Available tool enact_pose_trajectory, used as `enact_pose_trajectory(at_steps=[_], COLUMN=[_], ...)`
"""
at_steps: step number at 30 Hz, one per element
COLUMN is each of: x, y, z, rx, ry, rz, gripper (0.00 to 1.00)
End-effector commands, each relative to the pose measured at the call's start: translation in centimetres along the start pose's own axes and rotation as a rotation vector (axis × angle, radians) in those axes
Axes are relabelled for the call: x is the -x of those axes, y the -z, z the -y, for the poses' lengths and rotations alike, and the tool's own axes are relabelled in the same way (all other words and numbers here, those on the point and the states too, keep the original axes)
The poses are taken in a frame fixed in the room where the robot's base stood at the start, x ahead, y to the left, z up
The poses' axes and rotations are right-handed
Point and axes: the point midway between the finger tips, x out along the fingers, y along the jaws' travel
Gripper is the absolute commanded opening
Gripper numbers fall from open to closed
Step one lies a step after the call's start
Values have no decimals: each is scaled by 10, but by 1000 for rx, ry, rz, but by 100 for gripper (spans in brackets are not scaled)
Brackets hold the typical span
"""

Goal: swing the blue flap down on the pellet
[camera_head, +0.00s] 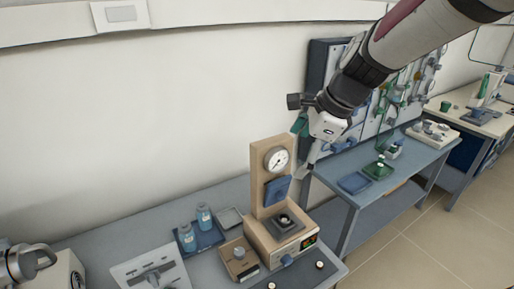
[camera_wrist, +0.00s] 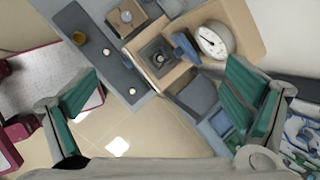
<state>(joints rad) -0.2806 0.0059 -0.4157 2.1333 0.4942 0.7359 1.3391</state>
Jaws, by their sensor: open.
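The blue flap (camera_head: 277,190) stands upright against the tan post of a small press-like device, below its round dial. In the wrist view the flap (camera_wrist: 185,47) shows edge-on next to the dial. The pellet (camera_head: 285,218) appears as a small dark round piece on the square dark plate in front of the flap; it also shows in the wrist view (camera_wrist: 159,58). My gripper (camera_head: 303,150) hangs above and to the right of the device, apart from the flap. In the wrist view its teal fingers (camera_wrist: 165,90) are wide apart with nothing between them.
The dial gauge (camera_head: 277,160) tops the post. Blue-capped bottles (camera_head: 187,238) on a blue tray and a tan box (camera_head: 238,258) stand to the left. A second table with blue (camera_head: 354,183) and green (camera_head: 378,170) trays is at right. Air above the pellet is clear.

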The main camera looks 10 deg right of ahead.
Motion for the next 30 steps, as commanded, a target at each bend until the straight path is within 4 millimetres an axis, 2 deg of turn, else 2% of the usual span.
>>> enact_pose_trajectory(at_steps=[1, 6, 12, 16, 22, 30], x=[-14, -53, -85, -93, -109, -159], y=[2, 13, 25, 28, 31, 38], z=[9, 41, 64, 71, 72, 73], rx=[-117, -515, -825, -910, -929, -929], ry=[-6, 18, 66, 85, 87, 86], rz=[-13, -55, -92, -100, -103, -104], gripper=[95, 95, 95, 95, 95, 95])
